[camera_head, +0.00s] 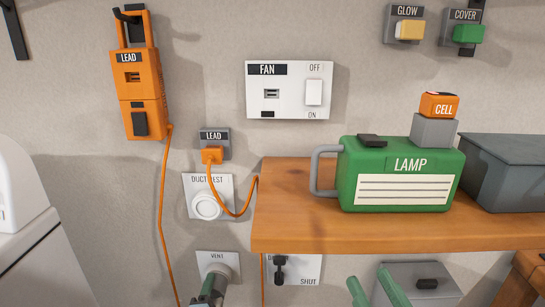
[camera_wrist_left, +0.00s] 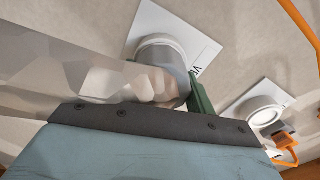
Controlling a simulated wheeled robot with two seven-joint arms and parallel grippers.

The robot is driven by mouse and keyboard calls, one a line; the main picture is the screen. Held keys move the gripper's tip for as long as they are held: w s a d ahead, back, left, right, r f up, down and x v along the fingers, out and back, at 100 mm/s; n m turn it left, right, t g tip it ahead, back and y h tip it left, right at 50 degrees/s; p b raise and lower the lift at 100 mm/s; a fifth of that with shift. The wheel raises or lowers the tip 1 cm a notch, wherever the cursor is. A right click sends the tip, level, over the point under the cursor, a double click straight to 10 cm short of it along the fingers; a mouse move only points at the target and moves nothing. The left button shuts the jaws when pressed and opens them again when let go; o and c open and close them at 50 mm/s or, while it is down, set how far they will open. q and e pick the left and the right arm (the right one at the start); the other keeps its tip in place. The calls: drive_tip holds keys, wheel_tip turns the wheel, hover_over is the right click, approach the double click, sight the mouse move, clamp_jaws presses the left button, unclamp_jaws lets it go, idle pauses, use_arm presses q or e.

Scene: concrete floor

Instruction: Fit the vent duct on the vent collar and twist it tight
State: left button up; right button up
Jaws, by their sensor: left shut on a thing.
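The white VENT plate (camera_head: 218,257) is low on the wall, left of the shelf, in the head view. A short grey cylinder (camera_head: 217,267) stands out from it, partly behind my left gripper (camera_head: 212,288). In the left wrist view the grey cylinder (camera_wrist_left: 162,55) is against the plate (camera_wrist_left: 150,22), between green fingers. My left gripper is shut on this grey piece, which looks like the vent duct. I cannot tell the duct from the collar, nor whether it is fully seated. My right gripper (camera_head: 376,288) has its green fingers apart, empty, below the shelf.
The wooden shelf (camera_head: 285,228) juts out right of the vent, carrying the green lamp (camera_head: 401,175). A DUCT REST plate (camera_head: 207,196) is above the vent. The orange cord (camera_head: 163,215) hangs to its left. A black SHUT handle (camera_head: 280,268) is close on the right.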

use_arm(q)
drive_tip(key=shift+w+r+m+p, duration=0.15)
drive_tip(key=shift+m+p, duration=0.6)
drive_tip(key=shift+m, duration=0.75)
drive_tip(key=o, duration=1.2)
drive_tip(key=shift+s, duration=0.2)
drive_tip(key=shift+s+p, duration=1.6)
drive_tip(key=shift+s, duration=0.75)
drive_tip(key=shift+s+a+r+p, duration=0.1)
drive_tip(key=shift+s+p, duration=1.1)
drive_tip(key=shift+s, duration=1.1)
